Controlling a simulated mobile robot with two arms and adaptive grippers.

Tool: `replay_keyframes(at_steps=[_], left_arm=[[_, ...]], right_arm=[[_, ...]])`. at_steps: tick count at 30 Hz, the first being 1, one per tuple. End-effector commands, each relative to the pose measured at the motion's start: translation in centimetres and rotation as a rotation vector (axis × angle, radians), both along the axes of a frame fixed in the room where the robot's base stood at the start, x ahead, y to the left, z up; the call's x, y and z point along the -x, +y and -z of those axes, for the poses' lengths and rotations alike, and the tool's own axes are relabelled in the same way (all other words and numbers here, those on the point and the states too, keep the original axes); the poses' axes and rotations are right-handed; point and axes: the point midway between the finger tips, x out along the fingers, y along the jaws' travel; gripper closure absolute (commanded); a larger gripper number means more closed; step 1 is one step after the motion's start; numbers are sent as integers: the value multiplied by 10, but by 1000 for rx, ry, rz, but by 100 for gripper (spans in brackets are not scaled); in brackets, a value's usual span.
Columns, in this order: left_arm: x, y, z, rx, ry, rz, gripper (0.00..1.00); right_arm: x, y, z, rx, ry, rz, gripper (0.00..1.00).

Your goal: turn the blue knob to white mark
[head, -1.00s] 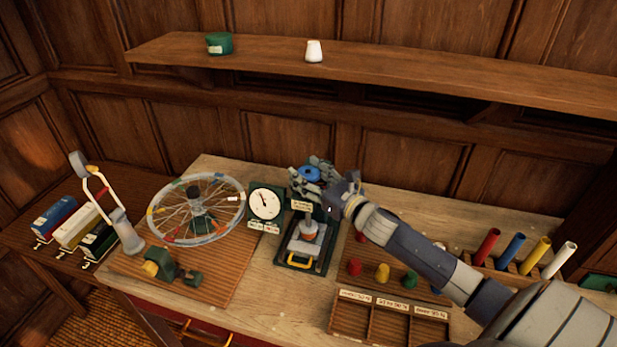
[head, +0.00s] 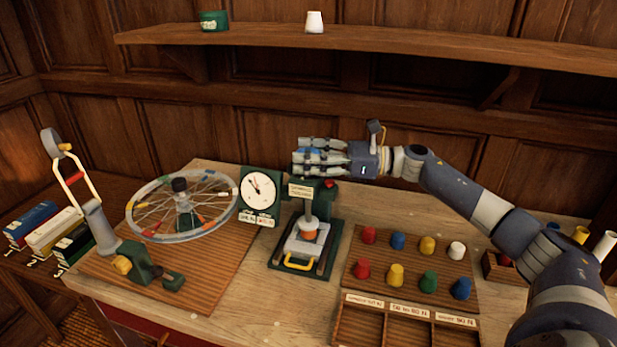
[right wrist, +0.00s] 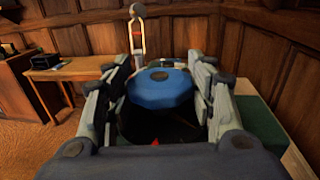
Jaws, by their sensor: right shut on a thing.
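The blue knob (right wrist: 158,90) fills the middle of the right wrist view, between my fingers, with a dark spot on its top. In the head view only a bit of its blue (head: 309,152) shows between the fingers. It sits on top of the green press (head: 305,215), above the orange piece (head: 309,232). My right gripper (head: 312,157) reaches in level from the right and is shut on the knob; it also shows in the right wrist view (right wrist: 160,105). I cannot make out the white mark. My left gripper is not in view.
A white dial gauge (head: 259,189) and a spoked wheel (head: 182,208) stand left of the press. Coloured pegs stand on a board (head: 410,275) at right, with a sectioned tray (head: 405,330) in front. A shelf (head: 400,45) runs above.

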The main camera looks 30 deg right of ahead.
Motion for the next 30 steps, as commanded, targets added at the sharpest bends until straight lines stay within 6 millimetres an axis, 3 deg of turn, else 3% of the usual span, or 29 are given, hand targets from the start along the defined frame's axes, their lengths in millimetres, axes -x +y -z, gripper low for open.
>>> replay_keyframes(at_steps=[1, 9, 30], left_arm=[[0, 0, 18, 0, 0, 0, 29], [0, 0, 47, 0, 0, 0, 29], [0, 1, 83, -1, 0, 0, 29]], right_arm=[[-2, -2, 3, -5, -11, -27, 73], [-2, -2, 1, -5, -6, -203, 73], [-5, -3, 1, -1, -6, -470, 73]])
